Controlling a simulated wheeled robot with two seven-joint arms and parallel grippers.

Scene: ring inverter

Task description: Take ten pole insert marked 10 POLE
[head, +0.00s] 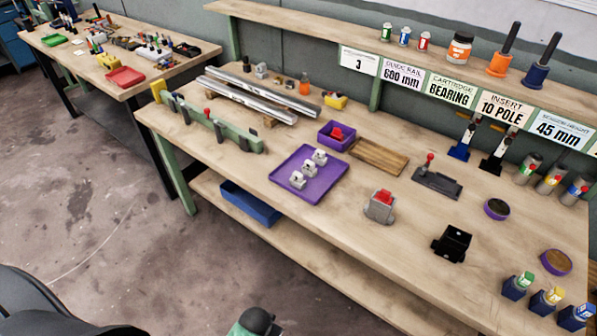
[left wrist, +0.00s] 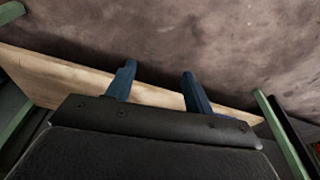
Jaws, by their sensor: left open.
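A sign reading INSERT 10 POLE (head: 503,107) hangs on the shelf front in the head view. Below it are a blue-based tool (head: 464,137) and a black-based tool (head: 497,150), both upright against the back. Three small blocks with green (head: 518,285), yellow (head: 547,300) and blue (head: 577,316) tops stand at the bench's right front corner. I cannot read a 10 POLE mark on any part. My left gripper (left wrist: 158,78) shows in the left wrist view with its two blue fingers apart and nothing between them. My right gripper is not in view.
The workbench (head: 330,222) carries a purple tray (head: 290,190) with white-grey parts, a grey block with a red top (head: 380,205), a black open block (head: 452,243) and metal rails (head: 250,98). Three canisters (head: 550,180) stand at the right back. Bare wood lies around the black block.

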